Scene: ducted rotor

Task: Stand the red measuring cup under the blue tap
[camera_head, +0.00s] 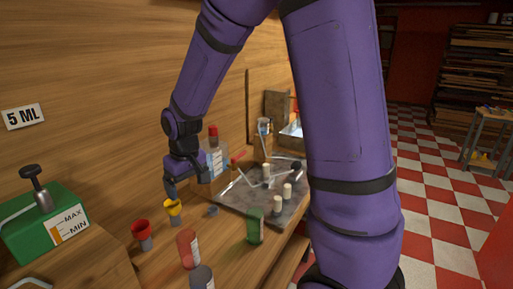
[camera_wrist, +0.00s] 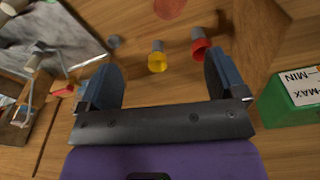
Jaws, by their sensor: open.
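A clear red cup-like vessel (camera_head: 187,248) with a pale marking stands upright near the front of the wooden bench. Part of it shows at the top edge of the wrist view (camera_wrist: 170,6). A smaller piece with a flared red top and grey lower part (camera_head: 141,234) stands to its left, also in the wrist view (camera_wrist: 201,46). I cannot tell for certain which is the measuring cup. My gripper (camera_head: 186,187) is open and empty above the bench, near a yellow-topped piece (camera_head: 173,208). That piece shows between the fingers in the wrist view (camera_wrist: 157,58). I cannot make out a blue tap.
A clear green cup (camera_head: 255,226) and a grey cup (camera_head: 201,278) stand near the front. A green box (camera_head: 40,228) marked MAX and MIN sits at left, below a "5 ML" sign (camera_head: 23,117).

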